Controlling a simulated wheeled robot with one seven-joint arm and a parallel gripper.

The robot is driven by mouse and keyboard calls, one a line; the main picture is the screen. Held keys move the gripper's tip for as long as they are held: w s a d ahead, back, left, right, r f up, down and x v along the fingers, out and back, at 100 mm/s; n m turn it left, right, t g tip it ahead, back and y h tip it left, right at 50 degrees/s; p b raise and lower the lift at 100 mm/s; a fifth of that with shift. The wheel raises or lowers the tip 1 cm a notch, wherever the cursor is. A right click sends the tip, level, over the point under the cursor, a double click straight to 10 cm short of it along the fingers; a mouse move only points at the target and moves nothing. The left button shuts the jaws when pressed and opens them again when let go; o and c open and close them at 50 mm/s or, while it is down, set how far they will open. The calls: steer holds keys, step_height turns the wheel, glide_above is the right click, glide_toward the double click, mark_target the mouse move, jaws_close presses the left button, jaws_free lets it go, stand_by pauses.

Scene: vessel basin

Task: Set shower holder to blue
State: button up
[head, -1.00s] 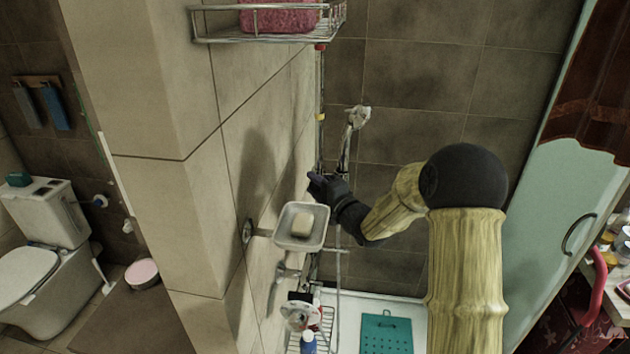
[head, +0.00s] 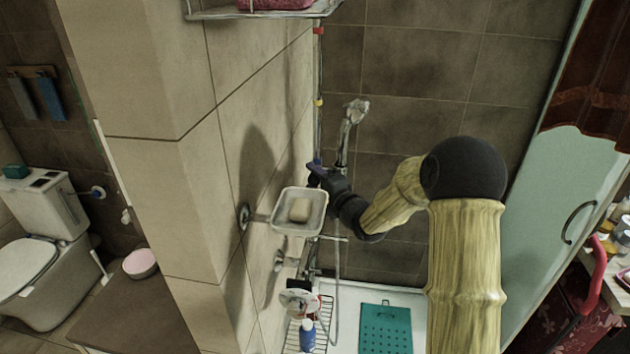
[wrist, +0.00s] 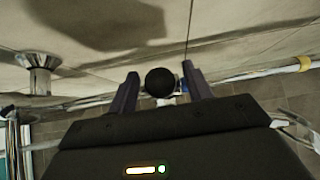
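The shower head (head: 356,110) hangs on the wall rail (head: 318,132), with its handle running down to my gripper. The rail carries a red mark (head: 319,30), a yellow mark (head: 318,103) and a blue mark (head: 317,161). The holder is mostly hidden behind my gripper (head: 320,171), which is close to the blue mark. In the wrist view, a round black knob (wrist: 160,82) shows between the parted fingers of my gripper (wrist: 160,72), with a small gap on each side. A bit of blue (wrist: 184,86) shows by the right finger, and the yellow mark (wrist: 303,64) is farther right.
A soap dish (head: 278,222) sticks out from the tiled wall just left of my gripper. A wire shelf (head: 200,16) hangs above.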

steer(key=b+v, duration=0.3)
steer(key=v, duration=1.4)
steer(key=shift+s+b, duration=0.2)
steer(key=shift+b, duration=0.15)
steer(key=shift+d, duration=0.15)
